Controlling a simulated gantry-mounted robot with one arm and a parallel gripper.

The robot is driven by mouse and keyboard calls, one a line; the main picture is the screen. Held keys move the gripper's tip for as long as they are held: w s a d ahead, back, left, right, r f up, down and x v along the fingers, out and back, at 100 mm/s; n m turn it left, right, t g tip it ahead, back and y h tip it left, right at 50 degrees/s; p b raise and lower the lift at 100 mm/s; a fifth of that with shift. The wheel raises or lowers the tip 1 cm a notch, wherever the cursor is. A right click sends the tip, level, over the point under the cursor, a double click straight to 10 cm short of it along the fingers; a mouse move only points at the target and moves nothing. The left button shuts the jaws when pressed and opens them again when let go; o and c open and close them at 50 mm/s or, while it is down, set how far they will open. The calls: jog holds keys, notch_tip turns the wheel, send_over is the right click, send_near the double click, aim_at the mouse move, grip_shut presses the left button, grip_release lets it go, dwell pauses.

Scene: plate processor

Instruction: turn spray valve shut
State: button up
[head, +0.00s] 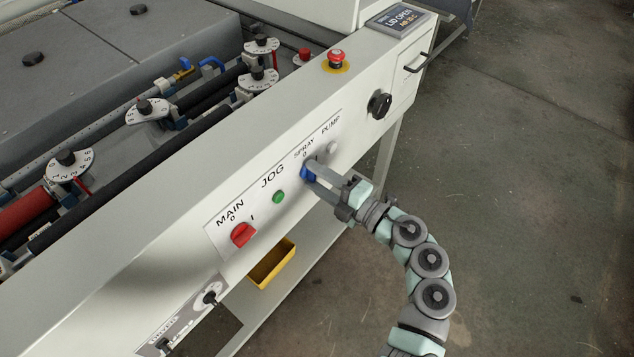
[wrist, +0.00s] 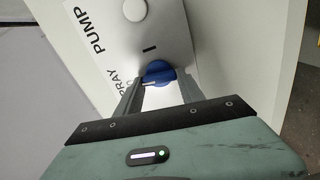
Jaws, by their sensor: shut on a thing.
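The spray valve is a blue knob (head: 307,174) under the "SPRAY" label on the machine's white side panel (head: 215,236). In the wrist view the blue knob (wrist: 159,73) sits between my fingers, with a pale pointer line on it. My gripper (head: 313,174) reaches the panel from the right and is shut on the knob; it also shows in the wrist view (wrist: 158,88). The fingers hide part of the knob in the head view.
Left of the knob are a green jog button (head: 278,196) and a red main switch (head: 243,235). Right of it are a pale pump button (head: 332,147) and a black knob (head: 379,105). A red emergency stop (head: 336,58) stands on top. The floor at the right is clear.

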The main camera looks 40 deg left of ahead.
jog(key=shift+f+n+b, duration=0.1)
jog(key=shift+n+b, duration=0.3)
jog(key=shift+n, duration=0.1)
jog(key=o, duration=1.4)
jog(key=shift+c, duration=0.2)
jog(key=w+d+p, duration=0.1)
jog(key=d+p, duration=0.1)
jog(key=d, duration=0.8)
jog(key=shift+d, duration=0.4)
